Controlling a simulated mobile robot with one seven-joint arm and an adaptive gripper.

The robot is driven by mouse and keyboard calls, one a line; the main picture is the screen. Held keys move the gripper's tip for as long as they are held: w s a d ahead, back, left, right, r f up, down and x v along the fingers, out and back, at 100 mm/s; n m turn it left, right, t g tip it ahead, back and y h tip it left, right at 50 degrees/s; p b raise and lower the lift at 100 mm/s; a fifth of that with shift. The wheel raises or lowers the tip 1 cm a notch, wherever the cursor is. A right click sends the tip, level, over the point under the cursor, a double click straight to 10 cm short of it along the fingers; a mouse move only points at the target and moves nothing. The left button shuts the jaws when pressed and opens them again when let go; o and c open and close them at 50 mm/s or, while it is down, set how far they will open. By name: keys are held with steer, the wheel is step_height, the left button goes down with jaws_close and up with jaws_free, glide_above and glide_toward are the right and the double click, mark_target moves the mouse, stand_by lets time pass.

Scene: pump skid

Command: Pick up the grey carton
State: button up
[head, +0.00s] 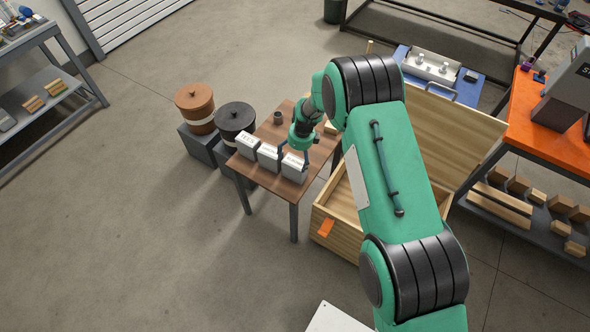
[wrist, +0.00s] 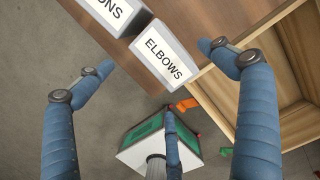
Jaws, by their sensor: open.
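Three light grey cartons with white labelled faces stand in a row on the brown table (head: 246,171): a left one (head: 247,144), a middle one (head: 268,156) and a right one (head: 294,168). In the wrist view, the carton marked ELBOWS (wrist: 163,57) lies between my spread blue fingers, and a second carton (wrist: 100,17), its label ending in "ONS", is partly cut off. My gripper (head: 294,151) is open and empty, above the right end of the row. It also shows in the wrist view (wrist: 155,72). I cannot tell whether any finger touches the ELBOWS carton.
An open wooden crate (head: 330,226) with an orange tag stands right of the table. A small dark cup (head: 277,118) is at the table's back. A brown drum (head: 196,108) and a black drum (head: 236,122) stand left. The floor in front is mostly clear.

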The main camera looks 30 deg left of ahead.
mark_target(294, 164)
steer(key=shift+a+f+b, duration=0.1)
steer(key=shift+a+f, duration=0.1)
steer(key=shift+f, duration=1.15)
steer(key=shift+a+f+b, duration=0.1)
steer(key=shift+a+f, duration=0.1)
steer(key=shift+f, duration=1.15)
steer(key=shift+a+f+b, duration=0.1)
steer(key=shift+a+f, duration=0.1)
steer(key=shift+f, duration=1.15)
steer(key=shift+a+f, duration=0.2)
steer(key=shift+f, duration=0.95)
steer(key=shift+a+f, duration=0.15)
steer(key=shift+f, duration=1)
steer(key=shift+s+f+b, duration=0.1)
steer(key=shift+f+b, duration=0.2)
steer(key=shift+f, duration=0.2)
steer(key=c, duration=1.6)
steer(key=shift+r, duration=0.15)
steer(key=shift+c, duration=0.2)
